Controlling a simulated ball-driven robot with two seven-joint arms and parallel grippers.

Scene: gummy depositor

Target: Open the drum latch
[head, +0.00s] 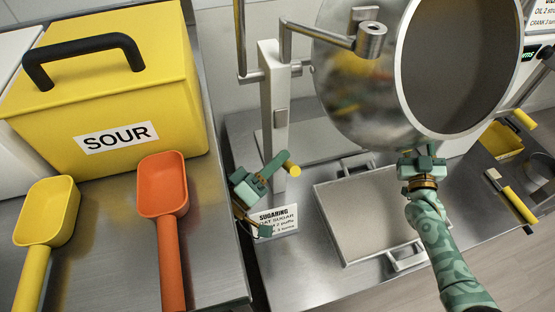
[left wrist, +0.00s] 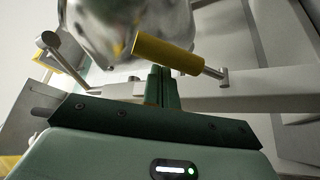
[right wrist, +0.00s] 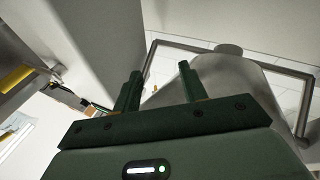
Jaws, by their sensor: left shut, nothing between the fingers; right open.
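The steel drum (head: 360,85) hangs with its wide, dark mouth toward the right in the head view. A short yellow-handled lever (head: 292,169) shows low at the white post (head: 270,105); I cannot tell for certain that it is the latch. In the left wrist view the yellow handle (left wrist: 165,53) lies tilted just beyond my fingertips. My left gripper (head: 276,161) is shut and empty, close beside the handle; contact is unclear. My right gripper (head: 421,158) is open and empty below the drum's mouth rim. Its fingers (right wrist: 160,85) show apart in the right wrist view.
A white-framed tray (head: 370,215) lies on the steel counter below the drum. A "SUGARING" card (head: 274,221) stands near my left gripper. The yellow SOUR bin (head: 110,85), yellow scoop (head: 48,212) and orange scoop (head: 163,185) are at left. A yellow container (head: 498,143) is at right.

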